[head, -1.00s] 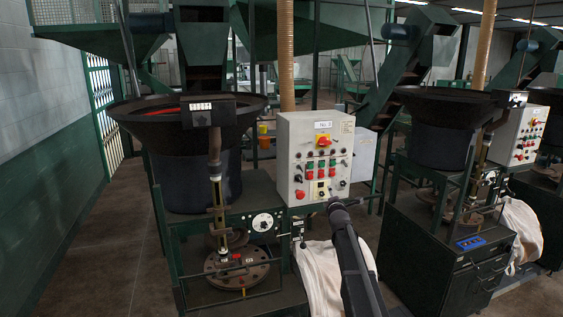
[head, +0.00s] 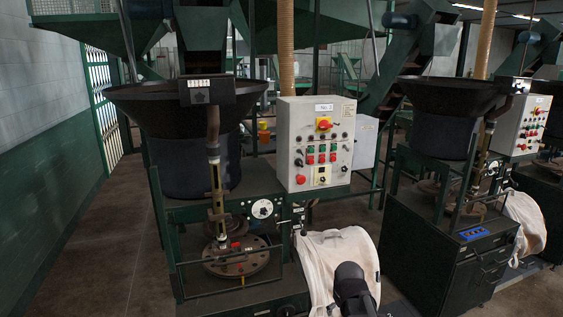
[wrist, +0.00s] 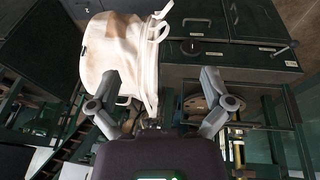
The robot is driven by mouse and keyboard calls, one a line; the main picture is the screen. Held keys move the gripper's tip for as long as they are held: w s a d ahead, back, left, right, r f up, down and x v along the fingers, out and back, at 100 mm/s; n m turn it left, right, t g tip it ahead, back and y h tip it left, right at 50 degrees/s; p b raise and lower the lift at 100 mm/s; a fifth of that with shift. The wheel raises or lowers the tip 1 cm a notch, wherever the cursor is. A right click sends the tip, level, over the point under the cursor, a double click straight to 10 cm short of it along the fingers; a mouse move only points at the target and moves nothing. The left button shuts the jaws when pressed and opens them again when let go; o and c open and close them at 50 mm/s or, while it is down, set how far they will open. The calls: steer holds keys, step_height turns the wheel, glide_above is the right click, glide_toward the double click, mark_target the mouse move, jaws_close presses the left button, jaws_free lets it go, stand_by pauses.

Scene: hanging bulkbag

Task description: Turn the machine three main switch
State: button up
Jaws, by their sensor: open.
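The main switch (head: 323,124), a red knob on a yellow plate, sits at the upper middle of the grey control panel (head: 290,135) in the head view. The small label (head: 324,107) above it is too blurred to read surely. My arm shows low in the head view, in front of the white bag and below the panel; the fingertips cannot be made out there. In the wrist view my gripper (wrist: 160,76) is open and empty, fingers spread wide, facing the white bag (wrist: 110,50) and the machine's lower part. The switch is not in the wrist view.
The same bag (head: 338,262) hangs below the panel. Left of it are a round flange (head: 236,262) and a black hopper (head: 185,112). A second machine with a similar panel (head: 530,125) stands at right. Floor is open at left (head: 110,230).

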steer(key=s+a+f+m+g+b, duration=0.1)
steer(key=s+f+m+g, duration=0.1)
steer(key=s, duration=0.9)
steer(key=shift+f+m+g+y, duration=0.2)
steer(key=shift+m+g+y, duration=0.1)
steer(key=shift+m+g, duration=0.45)
stand_by(0.6)
